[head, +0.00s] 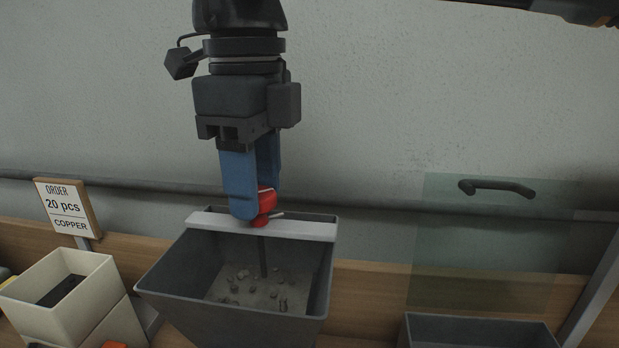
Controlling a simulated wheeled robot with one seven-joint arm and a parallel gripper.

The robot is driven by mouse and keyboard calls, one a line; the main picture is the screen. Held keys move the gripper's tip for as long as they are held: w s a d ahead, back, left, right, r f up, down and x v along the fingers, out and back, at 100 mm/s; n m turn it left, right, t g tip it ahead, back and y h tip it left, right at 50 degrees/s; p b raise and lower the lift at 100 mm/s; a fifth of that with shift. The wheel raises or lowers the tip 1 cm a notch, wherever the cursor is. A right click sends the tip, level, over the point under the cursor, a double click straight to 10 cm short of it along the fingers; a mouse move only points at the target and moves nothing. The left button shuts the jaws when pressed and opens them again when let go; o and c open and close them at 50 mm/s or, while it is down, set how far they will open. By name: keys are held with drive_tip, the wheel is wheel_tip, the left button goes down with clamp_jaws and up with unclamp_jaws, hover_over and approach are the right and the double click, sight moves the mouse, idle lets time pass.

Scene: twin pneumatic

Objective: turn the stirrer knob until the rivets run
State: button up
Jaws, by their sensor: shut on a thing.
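The red stirrer knob (266,203) sits on top of a pale crossbar (290,229) that spans a dark grey hopper (170,270). My gripper (255,205) comes down from above, and its blue fingers are shut on the knob; the near finger hides part of it. A thin dark stirrer shaft (262,257) runs down from the bar into the hopper. Several small grey rivets (283,304) lie scattered on the hopper's floor around the shaft. The hopper's outlet is out of view.
An order sign (67,212) reading "20 pcs COPPER" stands at the left. Below it is a cream bin (88,290) with a dark opening. At the right, a clear panel (500,240) with a dark handle (497,187) stands above another grey container (475,330). A wall is behind.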

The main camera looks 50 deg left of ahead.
drive_tip(key=m+b, duration=0.1)
drive_tip(key=m, duration=0.6)
drive_tip(key=m+b, duration=0.1)
drive_tip(key=m, duration=0.5)
drive_tip(key=shift+m, duration=0.4)
idle(0.4)
drive_tip(key=o, duration=1)
drive_tip(key=shift+o, duration=0.2)
wheel_tip(320, 180, up, 8)
drive_tip(key=shift+f+b, duration=0.1)
drive_tip(key=shift+b, duration=0.25)
